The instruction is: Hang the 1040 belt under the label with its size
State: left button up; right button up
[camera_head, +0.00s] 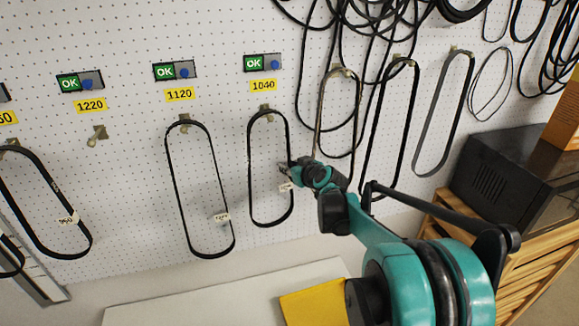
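A black belt (250,170) hangs as a long loop from the hook (265,109) under the yellow 1040 label (263,86). A small white tag (286,186) is on its right strand, with print too small to read. My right gripper (284,170) is at that right strand, just above the tag. Its fingertips are small and partly overlap the belt, so I cannot tell whether they are closed on it. My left gripper is out of view.
Another tagged belt (172,180) hangs under the 1120 label (180,94). The hook (98,135) under the 1220 label (90,105) is empty. A belt tagged 960 (68,221) hangs at left. More belts hang close at right, above a dark box (515,180).

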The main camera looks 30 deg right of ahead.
jog(key=d+v, duration=0.1)
jog(key=v, duration=1)
jog(key=shift+s+a, duration=0.15)
jog(key=shift+a, duration=0.3)
jog(key=s+a+f+g+y+b, duration=0.15)
jog(key=s+a+f+b, duration=0.35)
jog(key=a+f+b, duration=0.5)
jog(key=s+a+f+g+y+b, duration=0.15)
jog(key=s+a+f+b, duration=0.4)
jog(key=f, duration=0.75)
jog(key=s+a+f+g+b, duration=0.1)
jog(key=s+a+f+b, duration=0.1)
jog(key=f, duration=0.5)
jog(key=s+a+f+g+h+b, duration=0.1)
jog(key=s+a+f+b, duration=0.1)
jog(key=s+f+b, duration=0.3)
jog(key=s+a+f+g+b, duration=0.1)
jog(key=s+a+f+b, duration=0.1)
jog(key=f+b, duration=0.5)
notch_tip(320, 180, down, 2)
jog(key=shift+s+f+g+h, duration=0.15)
jog(key=shift+s+g+h, duration=0.2)
jog(key=shift+s, duration=0.55)
